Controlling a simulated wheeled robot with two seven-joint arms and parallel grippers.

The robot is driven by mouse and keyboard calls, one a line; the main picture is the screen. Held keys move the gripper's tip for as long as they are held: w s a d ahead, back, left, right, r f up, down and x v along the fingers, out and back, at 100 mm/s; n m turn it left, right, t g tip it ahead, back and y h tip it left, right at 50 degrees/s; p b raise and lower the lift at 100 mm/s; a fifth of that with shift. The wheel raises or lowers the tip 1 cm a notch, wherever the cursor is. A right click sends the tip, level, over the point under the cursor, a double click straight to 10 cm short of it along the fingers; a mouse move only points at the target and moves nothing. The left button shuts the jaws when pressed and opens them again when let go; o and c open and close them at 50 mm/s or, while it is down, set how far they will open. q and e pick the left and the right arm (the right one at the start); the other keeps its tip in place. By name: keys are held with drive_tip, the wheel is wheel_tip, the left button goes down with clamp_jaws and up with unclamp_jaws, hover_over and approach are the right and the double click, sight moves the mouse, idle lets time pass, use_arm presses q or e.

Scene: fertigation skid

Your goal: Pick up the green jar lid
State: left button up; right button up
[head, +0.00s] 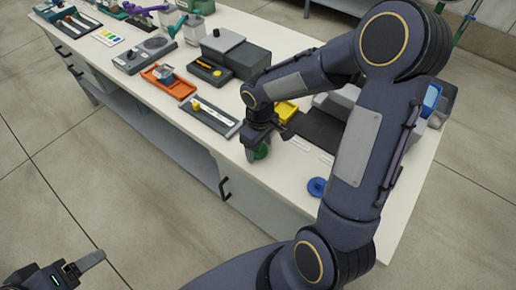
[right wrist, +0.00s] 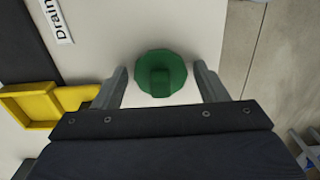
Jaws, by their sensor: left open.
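The green jar lid (head: 261,152) lies near the front edge of the bench in the head view. It is round with a raised knob, and in the right wrist view it shows whole (right wrist: 160,73). My right gripper (head: 264,143) is over the lid, pointing down. In the right wrist view the right gripper's fingers (right wrist: 160,86) are apart, one on each side of the lid, with gaps between them and it. My left gripper (head: 86,266) is open and empty at the lower left, off the bench over the floor.
A blue round lid (head: 317,187) lies to the right on the white bench (head: 275,187). A yellow tray (right wrist: 70,98) and a "Drain" label (right wrist: 57,20) are beside the green lid. An orange tray (head: 168,82) and a grey tray (head: 210,117) stand further left.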

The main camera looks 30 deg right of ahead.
drive_tip(key=c, duration=0.7)
